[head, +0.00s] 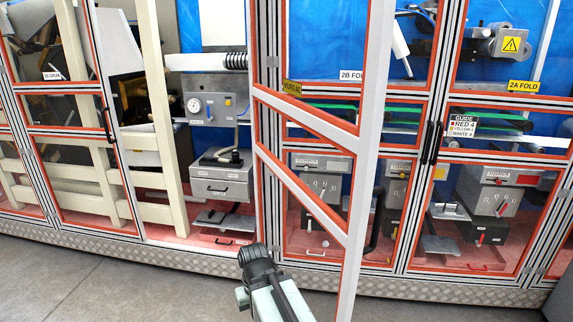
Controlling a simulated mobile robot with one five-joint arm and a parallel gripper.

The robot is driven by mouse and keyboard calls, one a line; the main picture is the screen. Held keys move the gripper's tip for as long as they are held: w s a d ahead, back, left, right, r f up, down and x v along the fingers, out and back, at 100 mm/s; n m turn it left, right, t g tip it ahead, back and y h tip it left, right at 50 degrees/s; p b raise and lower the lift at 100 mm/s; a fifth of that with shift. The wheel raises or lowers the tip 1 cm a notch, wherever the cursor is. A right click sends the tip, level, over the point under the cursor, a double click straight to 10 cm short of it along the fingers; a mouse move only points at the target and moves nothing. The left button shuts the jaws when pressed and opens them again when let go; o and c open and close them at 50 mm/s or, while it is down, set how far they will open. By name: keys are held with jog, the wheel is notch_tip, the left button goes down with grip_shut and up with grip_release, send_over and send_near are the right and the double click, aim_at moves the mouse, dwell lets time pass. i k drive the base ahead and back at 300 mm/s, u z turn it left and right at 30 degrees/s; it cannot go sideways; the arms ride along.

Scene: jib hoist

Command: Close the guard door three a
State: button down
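A guard door (353,215) with a white frame and orange edging stands open in the middle of the head view, swung out toward me. It hangs from the post at its left, and its free edge is on the right, nearer to me. Left of that post the machine bay is uncovered. I cannot read a "three a" name on the door; a small yellow label (291,87) near its hinge side is too small to read. My arm's dark end (258,262) is at the bottom centre, left of the door's free edge, apparently apart from it. Its fingers cannot be made out.
Shut doors stand right of the open one, with labels 2B FOLD (352,76) and 2A FOLD (524,86). Another shut door with a black handle (107,124) is at left. A metal kick plate (180,258) runs along the base. Grey floor (100,290) in front is clear.

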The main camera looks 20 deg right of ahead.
aim_at(361, 142)
jog(key=u, duration=2.9)
jog(key=k, duration=2.65)
jog(key=z, duration=1.95)
jog(key=i, duration=1.05)
jog(key=z, duration=0.05)
